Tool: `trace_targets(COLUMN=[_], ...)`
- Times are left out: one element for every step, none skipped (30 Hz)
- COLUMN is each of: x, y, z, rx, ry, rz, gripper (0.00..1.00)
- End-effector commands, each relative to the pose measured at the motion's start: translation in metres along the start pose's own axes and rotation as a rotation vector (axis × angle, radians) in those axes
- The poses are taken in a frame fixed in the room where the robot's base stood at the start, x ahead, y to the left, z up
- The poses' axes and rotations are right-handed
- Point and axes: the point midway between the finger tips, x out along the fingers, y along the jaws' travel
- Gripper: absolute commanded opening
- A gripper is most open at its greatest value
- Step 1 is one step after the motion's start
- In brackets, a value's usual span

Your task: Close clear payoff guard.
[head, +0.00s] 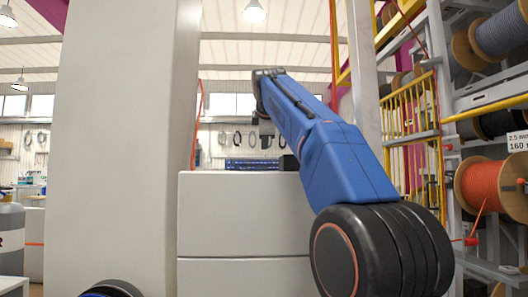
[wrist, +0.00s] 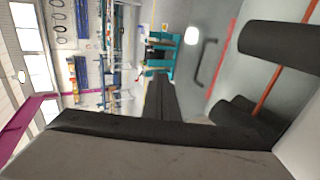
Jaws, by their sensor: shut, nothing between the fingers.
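No clear payoff guard can be made out for certain in either view. In the wrist view, a pale grey panel (wrist: 222,25) with a dark bar handle (wrist: 207,62) stands at upper right; I cannot tell whether it is part of the guard.
A rack of cable reels stands at right, with an orange reel (head: 490,188) and yellow rails (head: 410,122). A large pale column (head: 125,150) blocks the left. A low grey cabinet (head: 243,215) stands ahead. A teal machine (wrist: 160,52) shows in the wrist view.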

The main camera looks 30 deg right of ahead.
Motion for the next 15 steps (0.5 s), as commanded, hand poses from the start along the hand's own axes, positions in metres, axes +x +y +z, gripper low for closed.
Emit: trace_targets(x=[-0.012, -0.018, -0.026, -0.032, -0.038, -0.045, -0.05, -0.055, -0.062, -0.067, -0.071, -0.076, -0.079, -0.082, -0.085], y=[0.001, 0.001, 0.001, 0.001, 0.0, 0.0, 0.0, 0.0, 0.0, 0.0, 0.0, 0.0, 0.0, 0.0, 0.0], z=[0.0, 0.0, 0.0, 0.0, 0.0, -0.001, -0.001, -0.001, 0.0, 0.0, 0.0, 0.0, 0.0, 0.0, 0.0], rx=[0.0, 0.0, 0.0, 0.0, 0.0, -0.001, -0.001, -0.001, 0.0, 0.0, 0.0, -0.001, -0.001, -0.001, -0.001], ry=[0.001, 0.0, 0.0, 0.001, 0.001, 0.001, 0.002, 0.002, 0.001, 0.001, 0.001, 0.001, 0.0, 0.0, 0.0], rz=[0.003, 0.002, 0.003, 0.003, 0.002, 0.002, 0.002, 0.002, 0.002, 0.002, 0.002, 0.001, 0.001, 0.001, 0.001], gripper=[0.0, 0.0, 0.0, 0.0, 0.0, 0.0, 0.0, 0.0, 0.0, 0.0, 0.0, 0.0, 0.0, 0.0, 0.0])
